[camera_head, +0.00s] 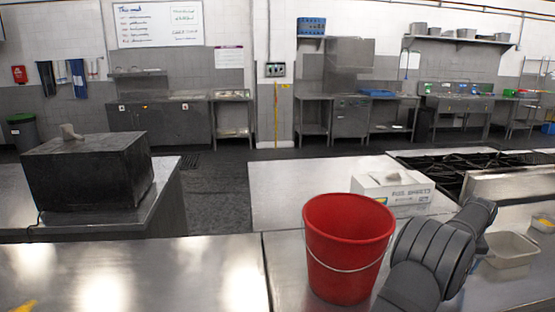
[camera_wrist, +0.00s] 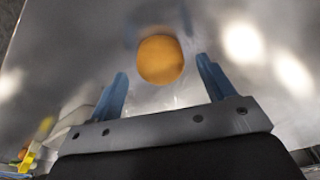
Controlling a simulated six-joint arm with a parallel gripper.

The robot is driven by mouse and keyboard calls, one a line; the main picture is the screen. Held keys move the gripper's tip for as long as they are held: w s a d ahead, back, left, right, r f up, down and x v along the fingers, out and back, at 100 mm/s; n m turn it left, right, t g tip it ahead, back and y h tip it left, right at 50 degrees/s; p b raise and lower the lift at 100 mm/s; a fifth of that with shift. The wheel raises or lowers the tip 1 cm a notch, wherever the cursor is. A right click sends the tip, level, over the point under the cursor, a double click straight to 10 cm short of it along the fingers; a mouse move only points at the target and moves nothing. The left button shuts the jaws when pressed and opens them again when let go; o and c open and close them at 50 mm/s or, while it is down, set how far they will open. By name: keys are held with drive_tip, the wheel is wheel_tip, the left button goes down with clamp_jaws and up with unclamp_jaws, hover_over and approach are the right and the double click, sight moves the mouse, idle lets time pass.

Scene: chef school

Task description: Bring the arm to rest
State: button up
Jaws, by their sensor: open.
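My gripper (camera_wrist: 162,67) shows in the wrist view with its two blue fingers spread apart and nothing between them. A round orange object (camera_wrist: 160,59) appears beyond the fingertips, apart from them, over a shiny metal surface (camera_wrist: 75,45). In the head view, part of my dark arm stands at the lower right, just right of a red bucket (camera_head: 345,262). My gripper itself does not show in the head view.
The red bucket stands upright on the steel counter (camera_head: 150,275). A white box (camera_head: 392,192) is behind it, and a pale tray (camera_head: 510,250) is right of my arm. A stove (camera_head: 455,170) and a dark box (camera_head: 88,172) stand farther back. The left front counter is mostly clear.

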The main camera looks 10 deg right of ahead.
wheel_tip(320, 180, up, 9)
drive_tip(key=s, duration=0.1)
drive_tip(key=f, duration=0.4)
drive_tip(key=w+f, duration=0.1)
drive_tip(key=f, duration=0.6)
drive_tip(key=shift+w+f, duration=0.15)
drive_tip(key=shift+f, duration=0.25)
drive_tip(key=r, duration=0.5)
drive_tip(key=shift+s+d, duration=0.15)
drive_tip(key=shift+s, duration=0.1)
drive_tip(key=s+d+r, duration=0.1)
drive_tip(key=s+r, duration=0.6)
drive_tip(key=s, duration=0.4)
wheel_tip(320, 180, up, 17)
drive_tip(key=w+a+n, duration=0.2)
drive_tip(key=w+a, duration=0.6)
drive_tip(key=w, duration=0.3)
drive_tip(key=shift+w+r, duration=0.25)
drive_tip(key=shift+w, duration=0.1)
drive_tip(key=o, duration=0.5)
drive_tip(key=shift+o, duration=0.3)
